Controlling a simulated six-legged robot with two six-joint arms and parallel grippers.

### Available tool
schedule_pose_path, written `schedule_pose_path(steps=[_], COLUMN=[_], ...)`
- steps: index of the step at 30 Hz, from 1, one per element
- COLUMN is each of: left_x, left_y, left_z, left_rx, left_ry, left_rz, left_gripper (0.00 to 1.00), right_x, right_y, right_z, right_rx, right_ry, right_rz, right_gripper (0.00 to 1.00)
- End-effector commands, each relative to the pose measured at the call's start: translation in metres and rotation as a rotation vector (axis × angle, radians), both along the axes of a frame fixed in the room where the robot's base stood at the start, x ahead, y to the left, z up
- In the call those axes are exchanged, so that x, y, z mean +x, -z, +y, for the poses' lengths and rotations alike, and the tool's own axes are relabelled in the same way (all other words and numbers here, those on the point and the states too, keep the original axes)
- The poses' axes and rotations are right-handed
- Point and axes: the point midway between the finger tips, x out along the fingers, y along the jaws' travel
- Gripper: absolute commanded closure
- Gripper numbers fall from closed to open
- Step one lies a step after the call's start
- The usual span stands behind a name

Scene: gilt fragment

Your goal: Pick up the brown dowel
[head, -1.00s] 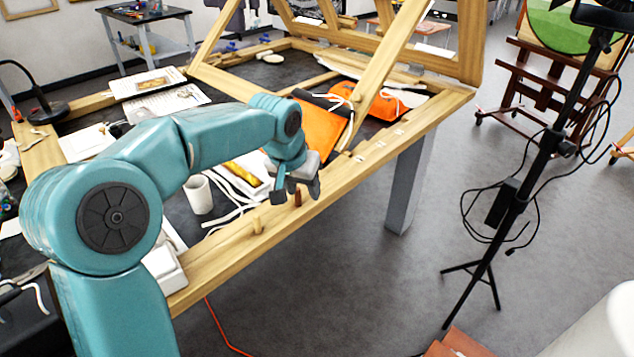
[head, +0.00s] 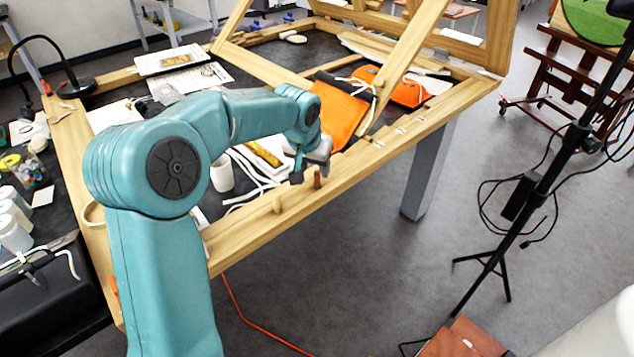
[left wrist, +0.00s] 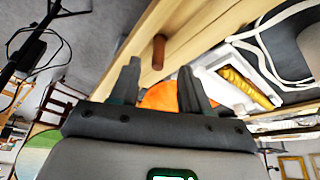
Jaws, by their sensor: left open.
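The brown dowel (head: 317,178) stands upright on the front wooden rail (head: 350,180) of the frame table. It also shows in the left wrist view (left wrist: 158,50), just beyond the fingertips and roughly between them. My left gripper (head: 311,170) is open and empty, close to the dowel; in the left wrist view (left wrist: 160,68) a gap shows between its two fingers. The dowel is apart from the fingers in that view. My right gripper is not in view.
A white cup (head: 221,174), white straps and an orange bag (head: 338,110) lie behind. A black light stand (head: 530,190) is on the right.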

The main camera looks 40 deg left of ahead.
Motion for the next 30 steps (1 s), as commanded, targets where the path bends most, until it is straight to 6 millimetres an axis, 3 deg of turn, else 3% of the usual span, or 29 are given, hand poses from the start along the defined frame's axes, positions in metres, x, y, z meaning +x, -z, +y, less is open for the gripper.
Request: schedule_pose_path(steps=[6, 14, 15, 19, 30], left_x=[0.013, 0.015, 0.015, 0.015, 0.015], left_y=[0.031, 0.036, 0.036, 0.036, 0.034], left_z=[0.003, 0.003, 0.003, 0.003, 0.003], left_rx=[-0.002, 0.0, 0.0, 0.0, 0.0], left_ry=[0.0, 0.001, 0.001, 0.001, 0.0], left_rz=[0.004, 0.001, 0.001, 0.001, 0.001], left_gripper=[0.53, 0.53, 0.57, 0.99, 1.0], right_x=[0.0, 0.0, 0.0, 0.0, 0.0], right_y=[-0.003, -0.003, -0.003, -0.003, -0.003], right_z=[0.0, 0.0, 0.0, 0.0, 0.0], right_rx=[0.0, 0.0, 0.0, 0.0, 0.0], right_ry=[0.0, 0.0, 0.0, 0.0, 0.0], right_rz=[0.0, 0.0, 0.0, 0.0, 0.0], right_gripper=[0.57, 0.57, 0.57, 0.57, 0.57])
